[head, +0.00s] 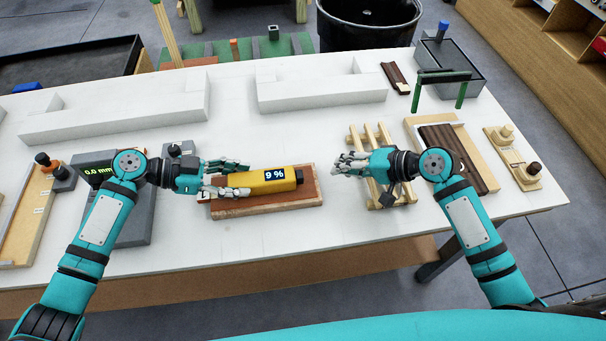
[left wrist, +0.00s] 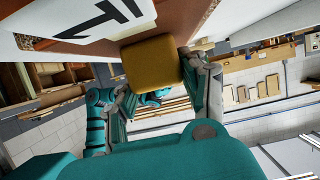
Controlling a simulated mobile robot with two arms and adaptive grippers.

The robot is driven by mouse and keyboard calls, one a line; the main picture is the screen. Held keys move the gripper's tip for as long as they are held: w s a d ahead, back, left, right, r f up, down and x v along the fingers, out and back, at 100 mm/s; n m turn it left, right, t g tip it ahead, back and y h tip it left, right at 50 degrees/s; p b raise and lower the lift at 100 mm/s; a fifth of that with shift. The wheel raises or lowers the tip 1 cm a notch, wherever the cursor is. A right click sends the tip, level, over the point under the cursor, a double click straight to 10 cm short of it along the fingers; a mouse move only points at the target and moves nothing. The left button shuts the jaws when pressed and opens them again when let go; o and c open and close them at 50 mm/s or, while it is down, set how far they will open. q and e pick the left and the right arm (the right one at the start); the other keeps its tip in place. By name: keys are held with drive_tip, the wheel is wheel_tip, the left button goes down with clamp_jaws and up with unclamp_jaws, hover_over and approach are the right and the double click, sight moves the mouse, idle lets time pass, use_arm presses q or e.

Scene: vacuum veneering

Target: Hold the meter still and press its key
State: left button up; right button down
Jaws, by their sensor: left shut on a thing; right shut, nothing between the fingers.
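The yellow meter (head: 252,181) lies along a reddish-brown board (head: 267,207) at the middle of the white table. Its dark display reads 9 %, and its right end is dark. My left gripper (head: 243,179) is shut on the meter's left end, one finger along each long side. In the left wrist view the meter's yellow end (left wrist: 152,62) sits between the fingers. My right gripper (head: 340,163) is shut and empty, just right of the meter's dark end and apart from it. I cannot clearly make out the key.
A wooden rack (head: 382,198) stands under and beside my right gripper. A grey device reading 0.0 mm (head: 135,225) is at left. White blocks (head: 320,93) line the back. A dark ribbed panel (head: 455,155) and a wooden holder (head: 512,160) are at right. The table's front strip is clear.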

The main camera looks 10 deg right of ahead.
idle(0.4)
use_arm(q)
drive_tip(key=o, duration=1.3)
drive_tip(key=shift+c, duration=0.2)
